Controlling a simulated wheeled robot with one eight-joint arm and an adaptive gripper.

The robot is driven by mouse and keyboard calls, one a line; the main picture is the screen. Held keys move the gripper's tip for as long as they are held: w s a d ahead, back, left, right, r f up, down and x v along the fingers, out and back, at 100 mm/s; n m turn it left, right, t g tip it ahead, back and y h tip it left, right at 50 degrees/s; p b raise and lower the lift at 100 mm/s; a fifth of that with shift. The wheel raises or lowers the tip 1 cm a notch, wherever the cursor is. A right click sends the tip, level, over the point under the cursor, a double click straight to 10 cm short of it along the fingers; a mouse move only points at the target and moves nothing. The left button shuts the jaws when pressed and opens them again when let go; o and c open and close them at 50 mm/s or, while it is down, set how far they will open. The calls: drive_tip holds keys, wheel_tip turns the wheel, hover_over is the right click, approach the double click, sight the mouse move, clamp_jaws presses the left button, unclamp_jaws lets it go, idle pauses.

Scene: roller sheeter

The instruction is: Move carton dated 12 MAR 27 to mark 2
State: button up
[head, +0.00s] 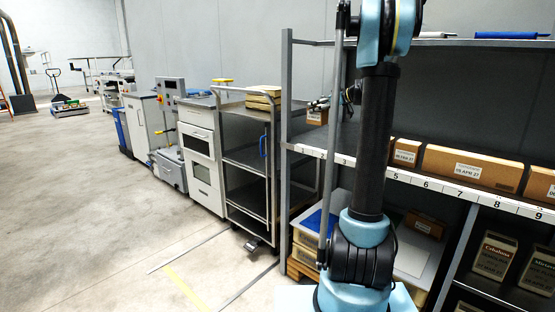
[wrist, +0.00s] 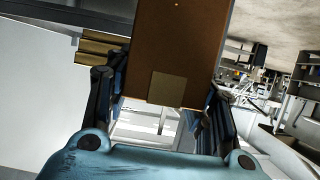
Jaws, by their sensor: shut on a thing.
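My gripper (wrist: 165,110) is shut on a brown carton (wrist: 180,50), which fills the upper middle of the wrist view between the two fingers. In the head view a small brown carton (head: 317,118) with a pale label shows at the left end of the shelf, beside the dark end of my arm; it looks like the held one. Its date is too small to read. The numbered strip (head: 415,181) runs along the shelf's front edge, with 5 to 9 legible. The marks at its left end are small and hard to read. Whether the carton touches the shelf I cannot tell.
Other cartons stand on the shelf: a small one (head: 405,152), a long one (head: 472,168) and one at the right edge (head: 541,185). A grey upright (head: 286,90) bounds the shelf's left end. A dark trolley (head: 245,155) stands left of it. My arm hides part of the shelf.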

drive_tip(key=shift+r, duration=0.55)
wheel_tip(320, 180, down, 10)
drive_tip(key=shift+r, duration=0.1)
drive_tip(key=v, duration=1.8)
drive_tip(key=s+a+f+m+g+h, duration=0.1)
drive_tip(key=s+a+f, duration=0.2)
drive_tip(key=s+a, duration=0.2)
drive_tip(key=s+a+f+m+g+h, duration=0.2)
drive_tip(key=s+a+f, duration=0.2)
drive_tip(key=s, duration=0.7)
drive_tip(key=s+a+f+m+g+h, duration=0.1)
drive_tip(key=s+a+f, duration=0.3)
drive_tip(key=s, duration=0.5)
drive_tip(key=shift+a+f+m+g+h, duration=0.2)
drive_tip(key=shift+a+m+g+h, duration=0.3)
drive_tip(key=shift+a, duration=0.75)
